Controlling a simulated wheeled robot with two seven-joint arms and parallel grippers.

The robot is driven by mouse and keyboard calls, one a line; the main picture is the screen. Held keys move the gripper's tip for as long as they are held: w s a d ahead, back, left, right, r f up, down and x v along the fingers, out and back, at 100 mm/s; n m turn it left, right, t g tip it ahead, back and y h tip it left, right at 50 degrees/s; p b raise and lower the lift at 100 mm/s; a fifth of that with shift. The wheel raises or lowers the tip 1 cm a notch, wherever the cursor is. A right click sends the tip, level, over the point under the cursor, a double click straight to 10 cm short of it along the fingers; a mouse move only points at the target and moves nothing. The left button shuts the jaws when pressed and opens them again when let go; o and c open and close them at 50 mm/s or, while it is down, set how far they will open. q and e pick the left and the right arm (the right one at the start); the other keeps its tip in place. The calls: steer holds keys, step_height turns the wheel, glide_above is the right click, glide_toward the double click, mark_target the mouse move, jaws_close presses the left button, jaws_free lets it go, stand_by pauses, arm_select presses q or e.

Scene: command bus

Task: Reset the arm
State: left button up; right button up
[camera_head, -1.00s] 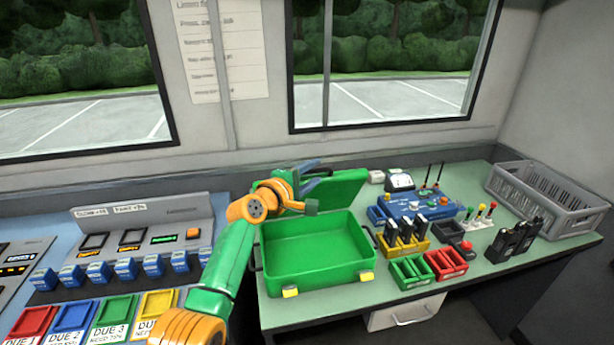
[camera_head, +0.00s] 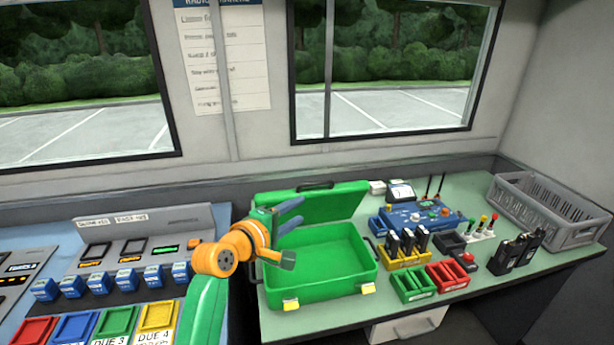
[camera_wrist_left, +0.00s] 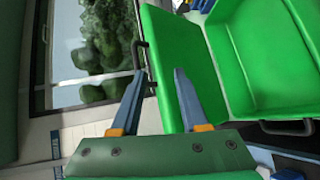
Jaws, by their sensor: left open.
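My left arm, green and orange, comes in from the bottom left in the head view. My left gripper (camera_head: 289,230) is open and empty, in front of the left part of the open green case (camera_head: 320,295). In the left wrist view its two blue-grey fingers (camera_wrist_left: 155,95) stand apart with nothing between them. The case lid (camera_wrist_left: 178,60) and its dark handle lie beyond the fingers there. My right gripper is not in view.
A console (camera_head: 150,225) with blue blocks and coloured trays stands on the left. Right of the case are a yellow rack (camera_head: 408,262), green and red trays, radios (camera_head: 518,252) and a grey crate (camera_head: 550,230).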

arm_select(q)
steer(key=s+a+f+m+g+y, duration=0.2)
steer(key=s+f+m, duration=0.2)
steer(key=s+f, duration=0.4)
steer(key=s+a+f+m+g+y, duration=0.1)
steer(key=s+a+f+m+g, duration=0.15)
steer(key=s+f, duration=0.5)
steer(key=s+a+f+m+g+y, duration=0.25)
steer(key=s+f+m, duration=0.2)
steer(key=s, duration=0.55)
steer(key=s+a+f+m+g+y, duration=0.1)
steer(key=s+a+f+m+g, duration=0.25)
steer(key=s, duration=0.65)
step_height(320, 180, down, 11)
steer(key=d, duration=0.2)
steer(key=s+a+f+g, duration=0.2)
steer(key=s+f, duration=1.1)
steer(key=f, duration=0.4)
steer(key=shift+s+a+m, duration=0.35)
steer(key=shift+s+m, duration=0.05)
steer(key=shift+m, duration=0.05)
steer(key=shift+y, duration=0.25)
